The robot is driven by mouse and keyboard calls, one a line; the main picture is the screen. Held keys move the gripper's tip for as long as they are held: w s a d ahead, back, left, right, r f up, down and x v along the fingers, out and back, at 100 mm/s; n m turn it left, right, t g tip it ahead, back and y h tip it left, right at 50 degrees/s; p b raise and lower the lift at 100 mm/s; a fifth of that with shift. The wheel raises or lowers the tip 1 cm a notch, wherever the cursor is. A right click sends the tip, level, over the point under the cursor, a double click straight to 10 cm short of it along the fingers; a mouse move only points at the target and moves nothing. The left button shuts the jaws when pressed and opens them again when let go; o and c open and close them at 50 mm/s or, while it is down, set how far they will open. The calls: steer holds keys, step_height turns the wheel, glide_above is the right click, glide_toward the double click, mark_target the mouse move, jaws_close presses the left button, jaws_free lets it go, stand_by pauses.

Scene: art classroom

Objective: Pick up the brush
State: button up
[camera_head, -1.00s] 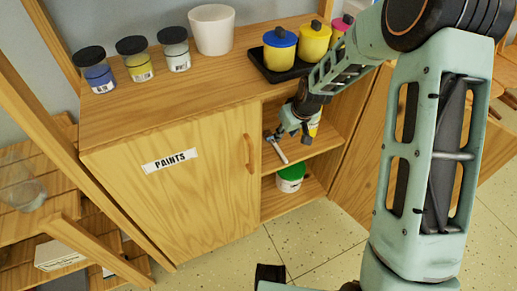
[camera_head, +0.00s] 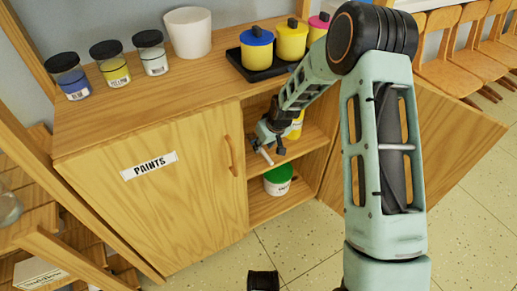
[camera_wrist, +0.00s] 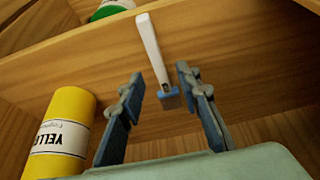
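The brush (camera_wrist: 149,48) has a white handle and a blue-grey head end. It lies on the middle shelf of the cabinet, handle toward the shelf's front edge, and shows small in the head view (camera_head: 266,156). My gripper (camera_wrist: 159,76) is open in the wrist view, one finger on each side of the brush's head end, with gaps visible on both sides. In the head view my gripper (camera_head: 271,138) reaches into the open compartment, just above and beside the brush. Whether the fingers are at the brush's height I cannot tell.
A yellow paint container (camera_wrist: 65,130) stands close to my left finger on the same shelf. A green-lidded white tub (camera_head: 278,180) stands on the shelf below. The closed PAINTS door (camera_head: 160,200) is left of the compartment. Jars and pots stand on the cabinet top (camera_head: 120,112).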

steer(key=shift+x, duration=0.9)
steer(key=shift+r, duration=0.1)
jaws_close()
steer(key=shift+r, duration=0.1)
